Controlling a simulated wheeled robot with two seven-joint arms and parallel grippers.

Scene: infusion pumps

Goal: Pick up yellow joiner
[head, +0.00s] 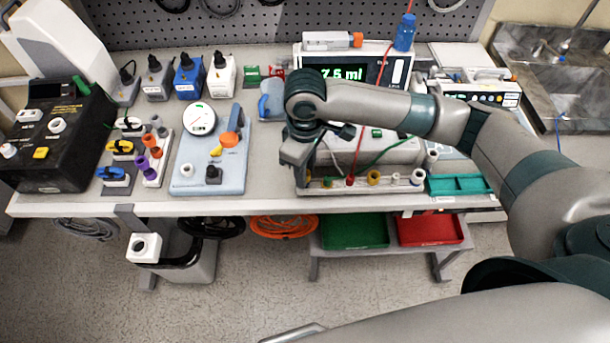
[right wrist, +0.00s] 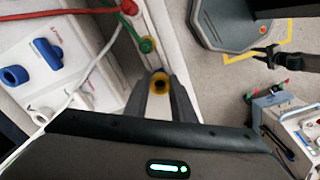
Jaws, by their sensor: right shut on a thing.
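My right gripper (head: 303,182) is at the left end of the row of coloured fittings along the front of the pump unit on the bench. In the right wrist view its two fingers (right wrist: 159,90) are closed around a yellow ring-shaped joiner (right wrist: 160,84) with a dark hole. In the head view the gripper hides most of that joiner. Another yellow fitting (head: 373,177) stands further right in the same row. My left gripper is not in view.
A green fitting (head: 327,182) and a red one (head: 350,181) stand just right of the gripper, with red and green tubes above. A green tray (head: 460,185) is at the right front. A pale blue board with a gauge (head: 201,119) stands left.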

